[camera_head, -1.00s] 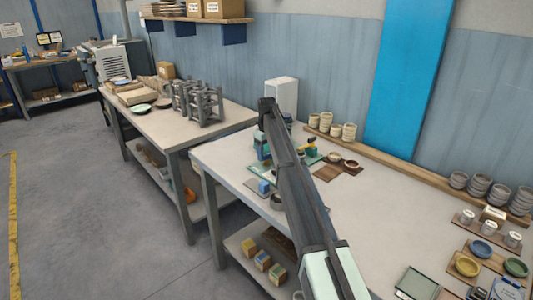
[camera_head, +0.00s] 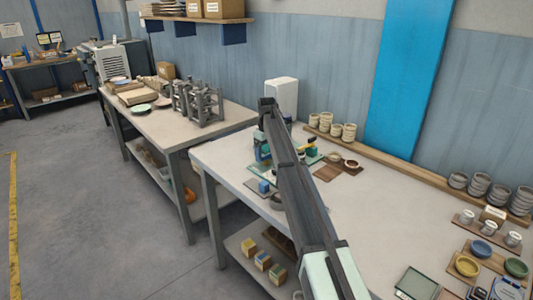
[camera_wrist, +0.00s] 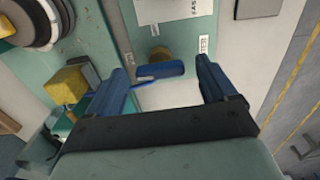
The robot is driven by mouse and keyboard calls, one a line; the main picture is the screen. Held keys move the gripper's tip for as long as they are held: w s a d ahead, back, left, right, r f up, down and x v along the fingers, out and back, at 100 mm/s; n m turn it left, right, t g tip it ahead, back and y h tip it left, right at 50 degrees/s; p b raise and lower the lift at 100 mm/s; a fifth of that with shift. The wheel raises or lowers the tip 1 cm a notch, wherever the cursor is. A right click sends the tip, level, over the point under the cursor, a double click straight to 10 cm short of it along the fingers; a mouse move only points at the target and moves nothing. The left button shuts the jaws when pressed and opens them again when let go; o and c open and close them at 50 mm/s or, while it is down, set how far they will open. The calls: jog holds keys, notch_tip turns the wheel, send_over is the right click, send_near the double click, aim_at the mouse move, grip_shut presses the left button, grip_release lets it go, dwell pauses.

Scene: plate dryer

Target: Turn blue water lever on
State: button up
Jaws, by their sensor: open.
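The blue lever (camera_wrist: 168,70) shows in the wrist view, joined to a brass-coloured round fitting (camera_wrist: 160,54) on a pale green surface. My gripper (camera_wrist: 161,68) is open, with one blue finger on each side of the lever. The left finger looks very close to the lever's left end; I cannot tell whether it touches. A clear gap shows between the lever and the right finger. In the head view my dark arm reaches over the near table and hides most of the equipment there, and I cannot make out the lever.
In the wrist view a yellow block (camera_wrist: 66,85) and stacked round discs (camera_wrist: 32,22) lie left of my gripper. In the head view a white box (camera_head: 282,97) stands behind my arm, and cups and small bowls (camera_head: 482,248) fill the table's right side.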

aim_at(266, 155)
notch_tip(266, 155, up, 14)
dwell(0.6)
jog(key=shift+a+f, duration=0.1)
jog(key=shift+f, duration=0.05)
